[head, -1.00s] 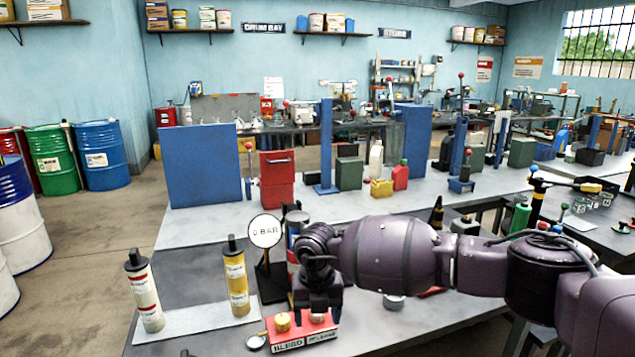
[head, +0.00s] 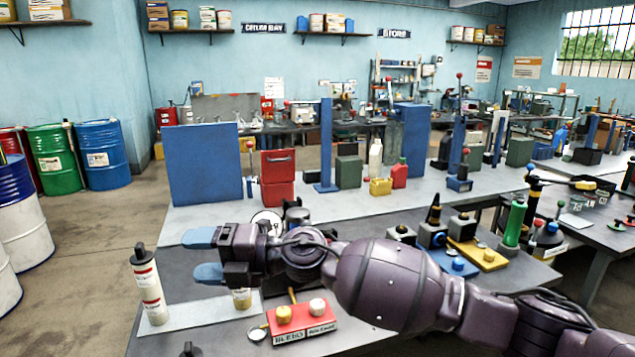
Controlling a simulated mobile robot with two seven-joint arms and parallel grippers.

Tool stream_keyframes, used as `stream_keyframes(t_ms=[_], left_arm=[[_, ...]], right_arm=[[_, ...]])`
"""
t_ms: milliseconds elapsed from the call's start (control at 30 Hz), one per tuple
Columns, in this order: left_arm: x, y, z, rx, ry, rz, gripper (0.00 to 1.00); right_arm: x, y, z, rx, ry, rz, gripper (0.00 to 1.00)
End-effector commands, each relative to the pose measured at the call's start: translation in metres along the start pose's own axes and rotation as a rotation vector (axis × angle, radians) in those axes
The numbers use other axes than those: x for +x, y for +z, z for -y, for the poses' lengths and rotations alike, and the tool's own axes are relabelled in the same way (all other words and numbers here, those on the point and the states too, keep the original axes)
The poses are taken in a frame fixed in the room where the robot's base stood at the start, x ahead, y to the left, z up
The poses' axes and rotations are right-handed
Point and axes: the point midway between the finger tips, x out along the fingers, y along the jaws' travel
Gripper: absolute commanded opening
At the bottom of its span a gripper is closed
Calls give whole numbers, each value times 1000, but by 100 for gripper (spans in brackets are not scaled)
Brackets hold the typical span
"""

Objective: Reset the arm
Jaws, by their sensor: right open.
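My right gripper (head: 204,255) is open and empty, its two blue fingertips pointing left above the near bench. It is behind and to the right of the white-and-red cartridge (head: 149,290), which stands upright on a pale mat (head: 190,318). My gripper hides most of the yellow cartridge (head: 242,298); only its lower end shows. The red block (head: 303,322) with a gold knob and a pale knob sits below my right forearm and looks clear of the gripper. My left gripper does not show.
The round gauge sign (head: 267,219) is mostly hidden behind my arm. A green bottle (head: 515,222) and a yellow plate (head: 478,254) stand on the bench to the right. A blue panel (head: 202,163) and a red can (head: 277,178) stand farther back.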

Motion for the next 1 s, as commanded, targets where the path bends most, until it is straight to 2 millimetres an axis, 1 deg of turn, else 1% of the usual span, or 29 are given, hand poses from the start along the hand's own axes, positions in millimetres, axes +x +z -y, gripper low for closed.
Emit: stream_keyframes(t_ms=[33,100,167,267,367,400,467,500,567,600,667,700,767,800,867,900,967,1000], left_arm=[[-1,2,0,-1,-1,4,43],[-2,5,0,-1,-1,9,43],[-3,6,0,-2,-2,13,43],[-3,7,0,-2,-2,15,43],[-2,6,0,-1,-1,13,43],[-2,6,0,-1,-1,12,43],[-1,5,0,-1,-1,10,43],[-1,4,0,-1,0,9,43],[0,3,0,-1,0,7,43],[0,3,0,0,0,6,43],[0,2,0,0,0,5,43],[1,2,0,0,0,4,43],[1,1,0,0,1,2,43],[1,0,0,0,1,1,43],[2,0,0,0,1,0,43],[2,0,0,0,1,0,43],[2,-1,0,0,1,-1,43],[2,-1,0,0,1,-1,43]], right_arm=[[-7,3,-6,66,89,64,67],[-19,10,-14,152,196,158,67],[-32,18,-16,229,273,237,67],[-59,29,-10,357,375,368,67],[-89,38,4,489,454,493,67],[-102,41,13,541,480,543,67],[-122,44,26,620,516,614,67],[-135,45,36,671,536,660,67],[-155,44,53,749,564,726,67],[-169,43,64,799,580,770,67],[-189,39,83,874,603,832,67],[-202,36,95,923,617,872,67],[-222,29,114,993,636,931,67],[-235,23,127,1040,649,969,67],[-255,12,147,1108,668,1024,67],[-268,4,160,1153,680,1059,67],[-286,-9,178,1216,698,1111,67],[-299,-19,191,1256,710,1145,67]])
